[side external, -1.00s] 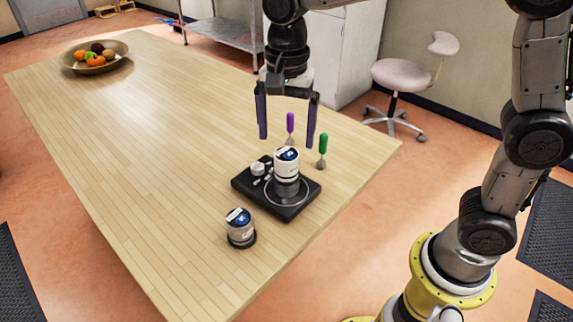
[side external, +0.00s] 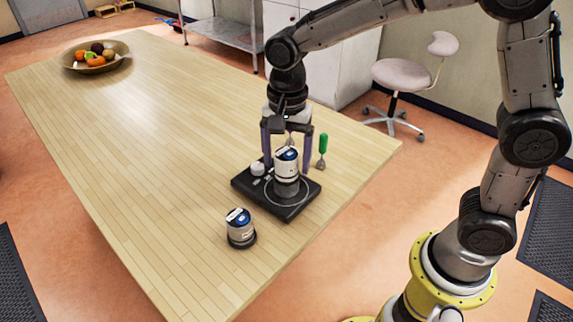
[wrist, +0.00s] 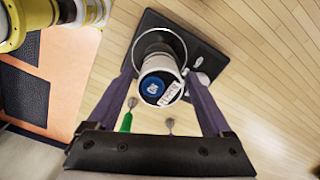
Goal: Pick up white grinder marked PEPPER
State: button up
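A white grinder with a dark blue top (side external: 287,165) stands upright on a black square device (side external: 249,189) near the table's right end. In the wrist view the same grinder (wrist: 160,87) shows its round blue emblem and a pale label, whose lettering I cannot read surely. My gripper (side external: 287,167) is open and points down, its purple fingers apart on either side of this grinder's upper part. I cannot tell whether either finger touches it. A second white grinder with a blue top and dark base (side external: 240,228) stands upright on the bare table, left of the device.
A small white knob-like piece (side external: 257,168) is on the device. A green-handled tool (side external: 322,149) stands just behind, close to my right finger; another tool is mostly hidden by the gripper. A fruit bowl (side external: 96,62) is at the far end. The middle table is clear.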

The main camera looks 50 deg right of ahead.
grip_shut()
jog(key=shift+r, duration=0.1)
dwell(0.3)
